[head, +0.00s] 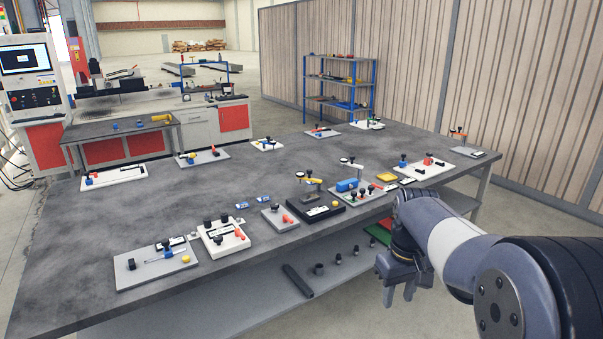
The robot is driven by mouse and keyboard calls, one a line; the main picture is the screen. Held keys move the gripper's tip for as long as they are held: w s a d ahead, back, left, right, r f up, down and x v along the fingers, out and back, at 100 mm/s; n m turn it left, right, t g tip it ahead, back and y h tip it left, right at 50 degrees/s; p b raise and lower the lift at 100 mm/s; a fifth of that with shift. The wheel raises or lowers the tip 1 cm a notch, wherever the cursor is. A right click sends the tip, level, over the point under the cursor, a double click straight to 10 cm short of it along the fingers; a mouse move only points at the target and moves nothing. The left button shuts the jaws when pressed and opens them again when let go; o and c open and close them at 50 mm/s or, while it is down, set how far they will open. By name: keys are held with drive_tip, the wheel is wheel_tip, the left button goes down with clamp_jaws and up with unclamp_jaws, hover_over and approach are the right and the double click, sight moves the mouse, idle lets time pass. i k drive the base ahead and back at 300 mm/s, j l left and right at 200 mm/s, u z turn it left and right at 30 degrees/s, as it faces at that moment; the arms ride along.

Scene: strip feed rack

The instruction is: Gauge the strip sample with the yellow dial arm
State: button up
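A yellow arm (312,181) with a dark round part sits over a black base plate (325,215) in the middle of the table; it looks like the dial arm, though small. I cannot make out the strip sample for certain. A fixture with a blue block (347,185) on a grey plate stands just right of it. My gripper (399,294) hangs in front of the table's front edge, to the right of and nearer than these fixtures. Its fingers point down, look apart and hold nothing visible.
The grey table (180,215) carries several other small fixtures on plates. A white plate with black knobs (222,238) stands at the front. Loose parts lie on the lower shelf (250,285). The table's left middle is mostly bare. A blue-framed rack (340,88) stands behind.

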sight(300, 175)
drive_tip(key=i+l+u, duration=0.1)
drive_tip(key=i+u, duration=0.35)
drive_tip(key=i+l+u, duration=0.15)
drive_tip(key=u, duration=0.3)
drive_tip(key=i+l+u, duration=0.1)
drive_tip(key=i+l, duration=0.4)
drive_tip(key=i+l+u, duration=0.1)
drive_tip(key=i+l, duration=0.95)
drive_tip(key=l, duration=0.15)
drive_tip(key=i+l+u, duration=0.15)
drive_tip(key=i+l, duration=0.35)
drive_tip(key=l, duration=0.1)
